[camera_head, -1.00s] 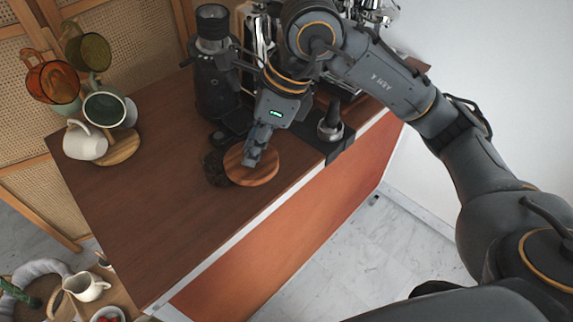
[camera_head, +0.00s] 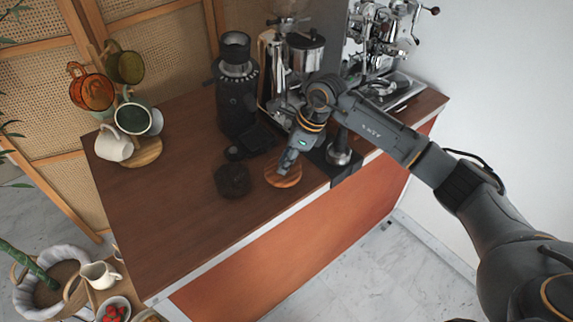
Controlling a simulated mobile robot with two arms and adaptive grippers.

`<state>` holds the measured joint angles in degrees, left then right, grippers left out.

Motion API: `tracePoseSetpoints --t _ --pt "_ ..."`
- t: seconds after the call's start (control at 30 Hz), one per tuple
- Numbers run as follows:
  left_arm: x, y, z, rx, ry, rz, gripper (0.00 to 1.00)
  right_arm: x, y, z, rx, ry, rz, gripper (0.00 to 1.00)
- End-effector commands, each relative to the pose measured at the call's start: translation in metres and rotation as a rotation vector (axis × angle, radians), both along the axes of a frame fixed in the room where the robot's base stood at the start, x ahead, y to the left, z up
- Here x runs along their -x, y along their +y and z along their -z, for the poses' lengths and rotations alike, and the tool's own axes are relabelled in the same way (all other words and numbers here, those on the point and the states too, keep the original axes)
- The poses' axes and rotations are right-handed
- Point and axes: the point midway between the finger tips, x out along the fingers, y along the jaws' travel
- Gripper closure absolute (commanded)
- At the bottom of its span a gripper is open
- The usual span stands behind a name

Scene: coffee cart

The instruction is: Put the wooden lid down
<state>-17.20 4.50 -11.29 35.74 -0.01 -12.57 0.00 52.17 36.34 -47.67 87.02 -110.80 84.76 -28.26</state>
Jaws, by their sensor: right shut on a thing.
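The round wooden lid (camera_head: 284,179) is at the front part of the brown counter, right of a dark round canister (camera_head: 232,180). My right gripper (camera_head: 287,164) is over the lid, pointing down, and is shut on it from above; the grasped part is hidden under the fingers. The lid looks flat and at or very near the counter top; I cannot tell whether it touches. A gap of bare wood separates it from the canister. My left gripper is out of view.
A black grinder (camera_head: 237,95) stands behind the canister. A tamper (camera_head: 339,149) on a dark mat is right of the lid, and an espresso machine (camera_head: 385,50) is at the back right. Mugs (camera_head: 114,145) hang at the left. The counter's left front (camera_head: 175,230) is clear.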

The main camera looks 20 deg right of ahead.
Motion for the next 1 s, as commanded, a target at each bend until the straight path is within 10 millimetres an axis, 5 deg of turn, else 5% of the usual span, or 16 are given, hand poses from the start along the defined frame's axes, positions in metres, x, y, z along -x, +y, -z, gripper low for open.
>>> tracePoseSetpoints --t 0.37,0.77,0.8,0.9,1.0 --pt "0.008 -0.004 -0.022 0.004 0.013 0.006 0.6 -0.006 -0.004 0.034 -0.001 0.005 0.001 1.0" --pt "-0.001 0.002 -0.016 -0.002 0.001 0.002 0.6 -0.007 -0.004 0.045 0.0 -0.001 0.0 1.0" --pt "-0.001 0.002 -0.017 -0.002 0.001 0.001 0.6 -0.007 -0.004 0.044 0.0 -0.001 0.0 0.76" --pt "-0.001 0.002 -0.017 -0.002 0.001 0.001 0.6 -0.007 -0.004 0.044 0.0 -0.001 0.001 0.58" --pt "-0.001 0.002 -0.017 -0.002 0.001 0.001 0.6 -0.007 -0.004 0.044 0.0 -0.001 0.001 0.58"
